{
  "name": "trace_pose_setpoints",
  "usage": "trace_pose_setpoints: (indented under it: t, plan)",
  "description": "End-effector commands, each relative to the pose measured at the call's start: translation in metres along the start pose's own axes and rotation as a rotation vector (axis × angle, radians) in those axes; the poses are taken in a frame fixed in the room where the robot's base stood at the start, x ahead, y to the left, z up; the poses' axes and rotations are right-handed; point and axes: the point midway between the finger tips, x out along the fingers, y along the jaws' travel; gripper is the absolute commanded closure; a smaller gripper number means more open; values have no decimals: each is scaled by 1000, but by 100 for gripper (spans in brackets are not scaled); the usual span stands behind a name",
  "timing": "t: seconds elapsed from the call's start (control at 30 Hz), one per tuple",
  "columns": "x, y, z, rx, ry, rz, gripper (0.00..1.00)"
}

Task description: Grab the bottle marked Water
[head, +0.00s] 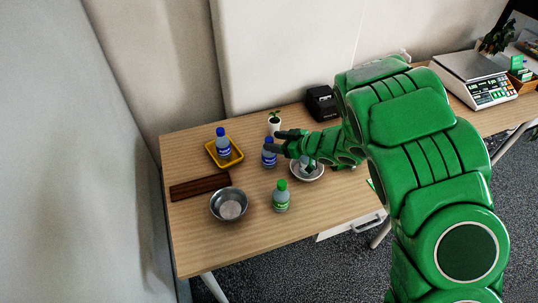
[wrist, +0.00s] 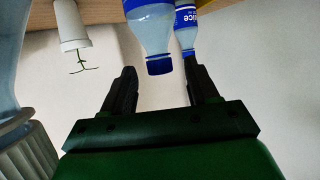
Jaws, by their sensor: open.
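A clear bottle with a blue cap and blue label (head: 269,156) stands on the table just beyond my gripper (head: 278,141). In the wrist view this bottle (wrist: 150,32) appears upside down, its cap between and slightly beyond the fingertips of my gripper (wrist: 159,66). The fingers are apart and hold nothing. A second blue-capped bottle (head: 223,145) stands in a yellow tray (head: 237,156); it also shows in the wrist view (wrist: 186,18), with label letters like "ice". A green-capped bottle (head: 281,199) stands nearer. I cannot read "Water" on any label.
A clear bottle (head: 304,162) stands in a white bowl (head: 317,174) under my arm. A potted plant (head: 274,125) and a black box (head: 321,103) are behind. A metal bowl (head: 229,204) and a dark brown board (head: 199,187) lie left. The front table area is clear.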

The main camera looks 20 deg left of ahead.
Motion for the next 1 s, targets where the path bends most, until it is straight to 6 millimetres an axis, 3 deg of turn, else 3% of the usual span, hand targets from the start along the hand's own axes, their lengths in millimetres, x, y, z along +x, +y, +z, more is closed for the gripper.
trace_pose_setpoints:
  t: [0.23,0.53,0.9,1.0]
  plan:
    - [30,-1,1,-2,-2,0,41]
    - [33,0,2,-1,-2,1,42]
    - [33,0,2,-1,-2,1,99]
    - [33,0,2,-1,-2,1,100]
